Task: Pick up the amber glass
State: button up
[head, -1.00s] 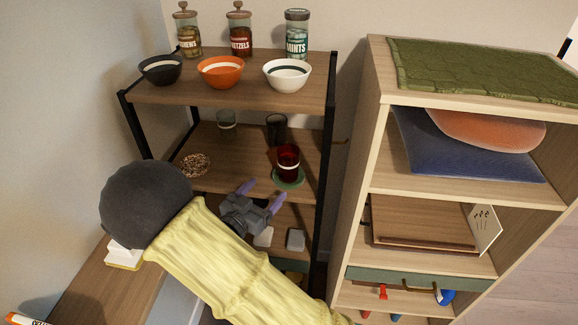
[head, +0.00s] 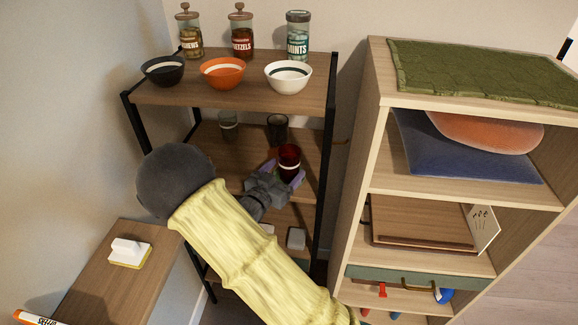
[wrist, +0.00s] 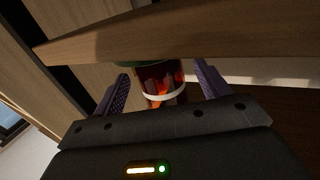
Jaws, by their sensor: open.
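A deep red glass with a pale band (head: 289,155) stands on the middle shelf of the dark-framed rack. It glows orange-red in the wrist view (wrist: 160,78), and no other glass looks more amber. My gripper (head: 284,172) is open at the shelf's front, with its purple fingers on either side of the glass. The wrist view shows the glass between the fingertips (wrist: 162,72), with a visible gap on each side.
A dark glass (head: 277,127) and a clear greenish glass (head: 228,122) stand farther back on that shelf. The upper shelf (head: 215,93) hangs above, with bowls and jars. A black rack post (head: 326,160) is close on the right. A wooden bookcase (head: 360,150) stands beyond it.

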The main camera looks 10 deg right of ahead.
jog(key=x, duration=0.3)
dwell(0.5)
jog(key=c, duration=1.2)
jog(key=shift+o, duration=0.2)
jog(key=shift+r, duration=0.1)
notch_tip(320, 180, up, 10)
